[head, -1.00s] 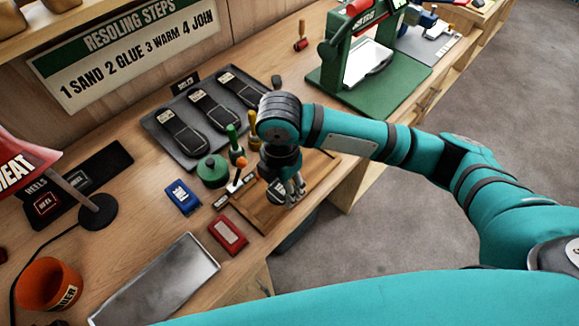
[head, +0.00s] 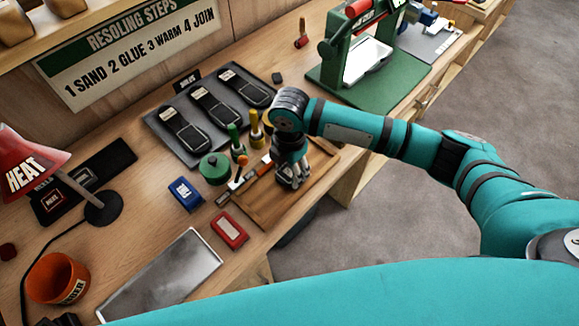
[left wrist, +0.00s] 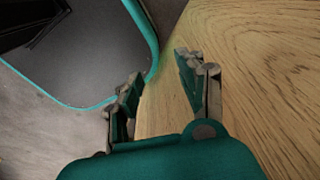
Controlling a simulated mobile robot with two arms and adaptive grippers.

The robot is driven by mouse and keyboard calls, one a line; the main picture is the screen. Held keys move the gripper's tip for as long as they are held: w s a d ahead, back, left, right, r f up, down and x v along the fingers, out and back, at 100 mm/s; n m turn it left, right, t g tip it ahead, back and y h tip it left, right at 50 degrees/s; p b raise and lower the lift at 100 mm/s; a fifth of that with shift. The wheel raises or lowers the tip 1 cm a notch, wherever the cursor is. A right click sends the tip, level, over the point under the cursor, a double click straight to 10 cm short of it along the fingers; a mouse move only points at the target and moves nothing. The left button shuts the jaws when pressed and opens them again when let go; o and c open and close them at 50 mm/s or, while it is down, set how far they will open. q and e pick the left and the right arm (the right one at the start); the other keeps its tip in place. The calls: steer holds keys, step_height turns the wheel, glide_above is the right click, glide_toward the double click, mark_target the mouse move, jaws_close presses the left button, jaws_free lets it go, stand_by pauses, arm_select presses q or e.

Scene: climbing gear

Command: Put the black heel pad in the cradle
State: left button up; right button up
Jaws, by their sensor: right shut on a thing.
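My right gripper (head: 292,182) points down over the brown wooden board (head: 255,213) near the bench's front edge. It is shut on what looks like the black heel pad, which the fingers and hand almost wholly hide. The black heels mat (head: 112,160) lies at the left, with labelled dark pieces on it partly behind the lamp. No cradle shows clearly; a pale plate (head: 368,62) sits in the green press (head: 385,85) at the back right. My left gripper (left wrist: 165,92) is open and empty in the left wrist view, beside the wooden top.
Near the right gripper stand a green tin (head: 214,168), upright-handled tools, a blue block (head: 185,194) and a red block (head: 229,230). Behind is a grey tray (head: 165,147) of black soles. A metal tray (head: 160,278), orange cup (head: 57,279) and red lamp (head: 32,162) stand left.

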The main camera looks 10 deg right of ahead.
mark_target(289, 171)
steer(key=o, duration=0.9)
steer(key=shift+f, duration=0.1)
steer(key=shift+c, duration=0.2)
step_height(289, 171, up, 12)
steer(key=b, duration=0.2)
